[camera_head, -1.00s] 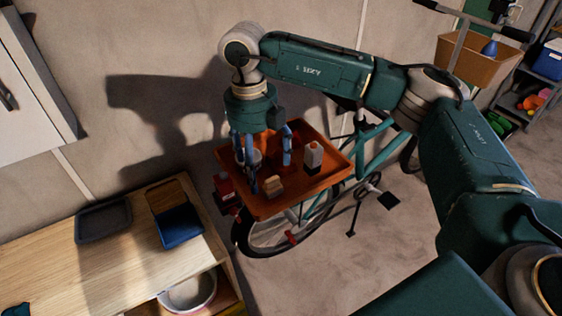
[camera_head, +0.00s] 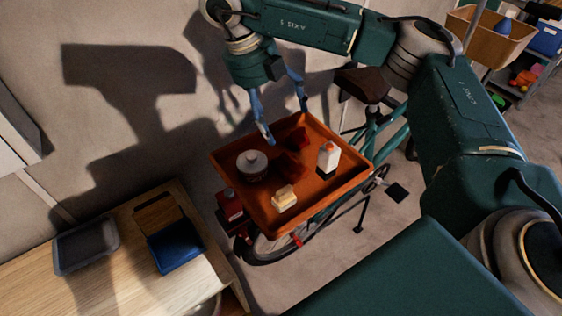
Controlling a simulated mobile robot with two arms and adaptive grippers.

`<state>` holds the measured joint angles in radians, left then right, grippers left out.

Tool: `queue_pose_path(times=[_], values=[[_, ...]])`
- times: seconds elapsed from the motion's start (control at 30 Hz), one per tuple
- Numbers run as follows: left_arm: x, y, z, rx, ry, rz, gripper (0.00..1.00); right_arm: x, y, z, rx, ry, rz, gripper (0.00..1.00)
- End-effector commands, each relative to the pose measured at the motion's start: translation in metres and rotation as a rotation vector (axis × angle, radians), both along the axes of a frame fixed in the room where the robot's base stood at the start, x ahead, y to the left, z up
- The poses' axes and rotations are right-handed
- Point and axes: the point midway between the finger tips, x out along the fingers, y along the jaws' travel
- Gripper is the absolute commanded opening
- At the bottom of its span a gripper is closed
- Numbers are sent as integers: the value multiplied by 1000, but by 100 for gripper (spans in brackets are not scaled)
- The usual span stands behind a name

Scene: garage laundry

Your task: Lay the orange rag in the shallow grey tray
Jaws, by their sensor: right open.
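The shallow grey tray (camera_head: 112,225) lies on the wooden worktop at the left and looks empty. Two dark reddish, crumpled cloth-like pieces lie in an orange-brown tray (camera_head: 232,185) over the bicycle: one in the middle (camera_head: 291,165) and one towards the back (camera_head: 299,140). I cannot tell which of them, if either, is the orange rag. My right gripper (camera_head: 287,125) is open and empty above the back edge of the orange-brown tray, fingers pointing down. My left gripper is not in view.
The orange-brown tray also holds a round grey tin (camera_head: 252,167), a white bottle with an orange cap (camera_head: 327,158) and a pale yellow block (camera_head: 284,198). A blue dustpan-like item (camera_head: 174,245) lies beside the grey tray. A wall stands behind.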

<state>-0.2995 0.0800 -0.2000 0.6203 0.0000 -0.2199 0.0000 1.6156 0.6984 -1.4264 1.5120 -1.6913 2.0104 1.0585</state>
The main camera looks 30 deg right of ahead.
Motion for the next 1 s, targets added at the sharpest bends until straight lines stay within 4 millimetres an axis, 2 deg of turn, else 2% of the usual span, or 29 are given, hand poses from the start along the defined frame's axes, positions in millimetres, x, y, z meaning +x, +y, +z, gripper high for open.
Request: queue_pose_path(times=[0.03,0.1,0.43,0.57,0.83,1.0], values=[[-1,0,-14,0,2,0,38,0,0,-14,0,0,0,87],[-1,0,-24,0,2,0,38,0,0,-24,1,0,1,87],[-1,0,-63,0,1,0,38,0,0,-62,1,0,1,87],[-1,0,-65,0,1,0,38,-1,-1,-70,2,2,1,87],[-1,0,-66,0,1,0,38,-5,-12,-108,3,4,1,87],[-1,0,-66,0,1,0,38,-5,-15,-117,2,1,2,87]])
